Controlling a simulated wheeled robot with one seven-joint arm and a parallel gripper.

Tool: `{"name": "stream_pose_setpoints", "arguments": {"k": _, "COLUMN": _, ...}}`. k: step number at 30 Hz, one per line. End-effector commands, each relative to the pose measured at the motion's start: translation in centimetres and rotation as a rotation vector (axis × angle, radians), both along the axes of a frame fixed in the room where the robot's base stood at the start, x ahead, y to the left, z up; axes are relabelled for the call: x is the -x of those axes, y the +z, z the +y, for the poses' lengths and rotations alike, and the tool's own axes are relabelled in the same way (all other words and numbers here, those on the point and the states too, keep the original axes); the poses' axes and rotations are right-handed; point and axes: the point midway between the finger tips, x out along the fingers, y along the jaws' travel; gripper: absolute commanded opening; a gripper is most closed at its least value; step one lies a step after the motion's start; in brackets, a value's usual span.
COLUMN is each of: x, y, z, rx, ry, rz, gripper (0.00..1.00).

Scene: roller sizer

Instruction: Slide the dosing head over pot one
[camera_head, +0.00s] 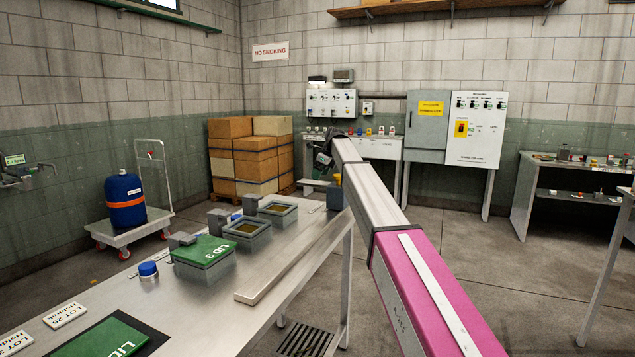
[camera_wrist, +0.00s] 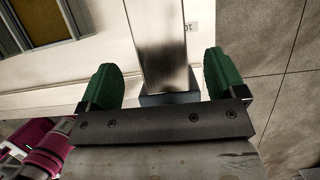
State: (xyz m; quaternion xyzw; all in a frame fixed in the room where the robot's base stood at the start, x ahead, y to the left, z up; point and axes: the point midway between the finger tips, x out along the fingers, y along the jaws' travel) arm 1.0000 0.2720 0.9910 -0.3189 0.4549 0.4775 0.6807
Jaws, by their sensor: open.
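My gripper (camera_wrist: 160,82) is open in the wrist view, with its green fingertips on either side of a metallic upright bar (camera_wrist: 165,45). Gaps show on both sides of the bar. A dark block (camera_wrist: 170,98) sits at the bar's lower end. I cannot tell for sure whether this is the dosing head. In the head view, my arm reaches to the table's far end, where my dark gripper (camera_head: 323,162) is small. Two open square pots (camera_head: 262,239) (camera_head: 290,217) hold brownish material, and a nearer one carries a green LID 3 (camera_head: 206,249). Which is pot one is unreadable.
A metal rail (camera_head: 285,270) runs along the table's right edge. Small grey blocks (camera_head: 218,220) stand beside the pots. A blue-capped item (camera_head: 148,269), lot plates (camera_head: 65,315) and another green lid (camera_head: 108,340) lie nearer.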

Motion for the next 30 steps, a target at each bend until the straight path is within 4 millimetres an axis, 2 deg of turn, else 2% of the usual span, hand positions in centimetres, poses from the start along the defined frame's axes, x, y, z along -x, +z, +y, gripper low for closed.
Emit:
{"name": "stream_pose_setpoints", "arguments": {"k": 3, "x": -0.3, "y": -2.0, "z": 0.7, "rx": 0.001, "ry": 0.0, "rz": 0.0, "gripper": 0.89}}
{"name": "stream_pose_setpoints", "arguments": {"k": 6, "x": -0.4, "y": -3.0, "z": 1.1, "rx": 0.001, "ry": 0.0, "rz": 0.0, "gripper": 0.89}}
{"name": "stream_pose_setpoints", "arguments": {"k": 16, "x": -0.5, "y": -3.6, "z": 1.3, "rx": 0.0, "ry": 0.0, "rz": -0.001, "gripper": 0.89}}
{"name": "stream_pose_setpoints", "arguments": {"k": 17, "x": -0.5, "y": -3.6, "z": 1.3, "rx": 0.0, "ry": 0.0, "rz": -0.001, "gripper": 0.86}}
{"name": "stream_pose_setpoints", "arguments": {"k": 18, "x": -0.5, "y": -3.6, "z": 1.3, "rx": 0.0, "ry": -0.001, "rz": -0.001, "gripper": 0.73}}
{"name": "stream_pose_setpoints", "arguments": {"k": 23, "x": -0.5, "y": -3.6, "z": 1.3, "rx": 0.0, "ry": 0.0, "rz": -0.001, "gripper": 0.21}}
{"name": "stream_pose_setpoints", "arguments": {"k": 30, "x": 0.5, "y": -3.6, "z": 1.6, "rx": 0.0, "ry": 0.0, "rz": -0.001, "gripper": 0.21}}
